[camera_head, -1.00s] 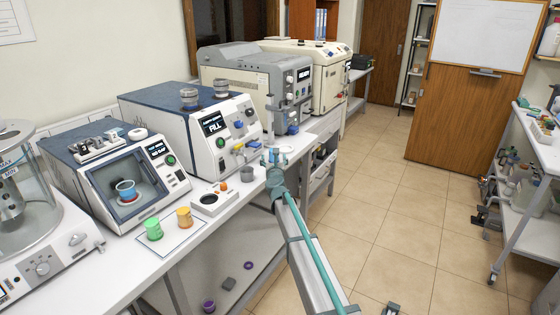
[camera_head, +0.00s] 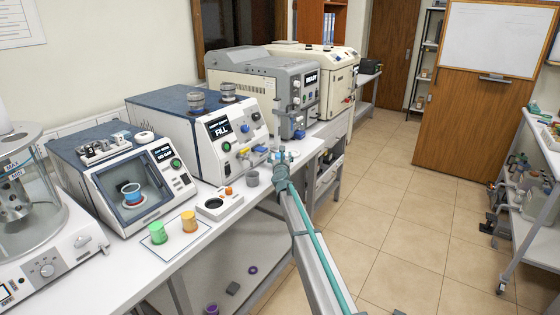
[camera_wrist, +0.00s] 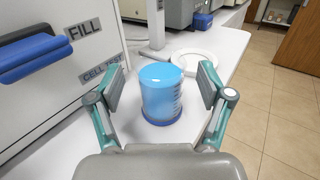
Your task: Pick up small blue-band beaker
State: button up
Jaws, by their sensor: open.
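A small beaker (camera_wrist: 161,95) full of blue, with a darker blue band at its base, stands upright on the white bench in the wrist view. My gripper (camera_wrist: 163,82) is open, with one finger on each side of the beaker. Gaps show between both finger pads and its wall. In the head view my gripper (camera_head: 281,157) is low over the bench's front edge, by the FILL machine; the beaker cannot be made out clearly there.
The FILL machine (camera_wrist: 55,75) stands close on the left in the wrist view. A white ring-shaped plate (camera_wrist: 198,63) lies behind the beaker. A grey cup (camera_head: 252,179), an orange cup (camera_head: 189,221) and a green cup (camera_head: 157,233) stand along the bench.

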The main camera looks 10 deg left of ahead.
jog(key=shift+w+a, duration=0.15)
jog(key=shift+w, duration=0.7)
jog(key=c, duration=1.3)
jog(key=shift+c, duration=0.2)
jog(key=shift+r, duration=0.15)
